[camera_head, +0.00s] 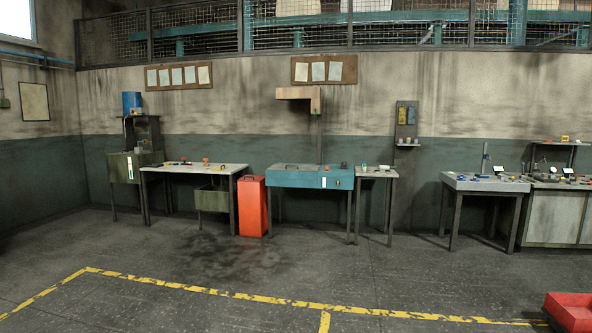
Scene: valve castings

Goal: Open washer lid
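The washer appears to be the teal box on legs (290,180) against the back wall, near the middle of the camera_head view. Its top looks flat and level, and its lid (300,168) appears shut. A dark handle-like bar lies at the top left of it, and a small white label shows on its front. A small dark item stands near the right end of its top. The washer is across the room, so fine detail is too small to tell. My gripper is not in view.
A tall red bin (252,207) stands left of the washer, beside a workbench (215,169). A small table (377,173) adjoins its right side. A beige hood (298,93) hangs above. Open floor with yellow lines (200,290) lies in front; a red crate (570,312) sits at lower right.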

